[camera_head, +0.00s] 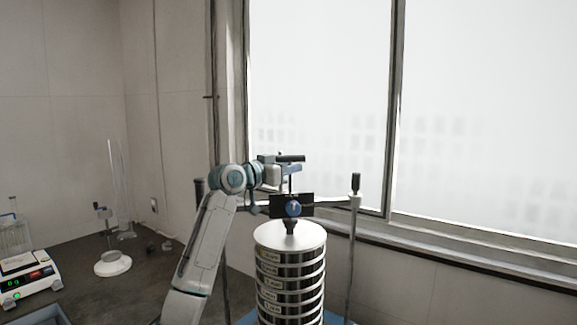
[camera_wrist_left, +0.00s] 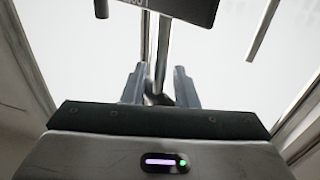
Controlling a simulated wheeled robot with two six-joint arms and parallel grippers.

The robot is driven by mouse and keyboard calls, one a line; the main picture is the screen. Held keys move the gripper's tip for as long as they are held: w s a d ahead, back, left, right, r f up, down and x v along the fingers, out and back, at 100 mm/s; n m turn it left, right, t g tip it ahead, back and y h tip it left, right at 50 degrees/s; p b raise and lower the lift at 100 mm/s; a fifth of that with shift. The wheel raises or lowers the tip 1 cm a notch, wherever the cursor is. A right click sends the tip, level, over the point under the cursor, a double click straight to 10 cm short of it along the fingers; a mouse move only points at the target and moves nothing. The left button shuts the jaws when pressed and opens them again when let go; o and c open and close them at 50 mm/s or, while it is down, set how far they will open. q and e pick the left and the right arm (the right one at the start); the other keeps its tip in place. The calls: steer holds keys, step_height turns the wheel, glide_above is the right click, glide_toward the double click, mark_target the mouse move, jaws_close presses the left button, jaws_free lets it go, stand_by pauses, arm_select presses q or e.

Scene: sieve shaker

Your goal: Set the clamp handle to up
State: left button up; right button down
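The sieve shaker's clamp is a black block (camera_head: 279,204) with a blue round knob (camera_head: 293,209) above the sieve stack (camera_head: 291,280). A thin upright rod (camera_head: 290,184) rises from the block to my left gripper (camera_head: 294,168); I cannot tell whether this rod is the clamp handle. In the left wrist view a grey rod (camera_wrist_left: 163,45) runs down from a black plate (camera_wrist_left: 185,8) into the gap between my left fingers (camera_wrist_left: 159,88). The fingers stand apart, with space beside the rod. Whether either finger touches it is unclear. My right gripper is not in view.
A black-topped post (camera_head: 355,190) stands right of the stack, and another dark top (camera_head: 199,188) shows left of it, behind my left arm. A scale (camera_head: 24,278) and a white-based stand (camera_head: 112,263) are on the dark bench at left. A window is behind.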

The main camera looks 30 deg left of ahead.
mark_target(286, 156)
arm_select(q)
steer(key=shift+w+d+f, duration=0.15)
steer(key=shift+w+f, duration=0.05)
steer(key=shift+w, duration=0.1)
jaws_close()
steer(key=shift+s, duration=0.1)
step_height(286, 156, up, 3)
steer(key=shift+r, duration=0.3)
jaws_free()
steer(key=shift+r, duration=0.1)
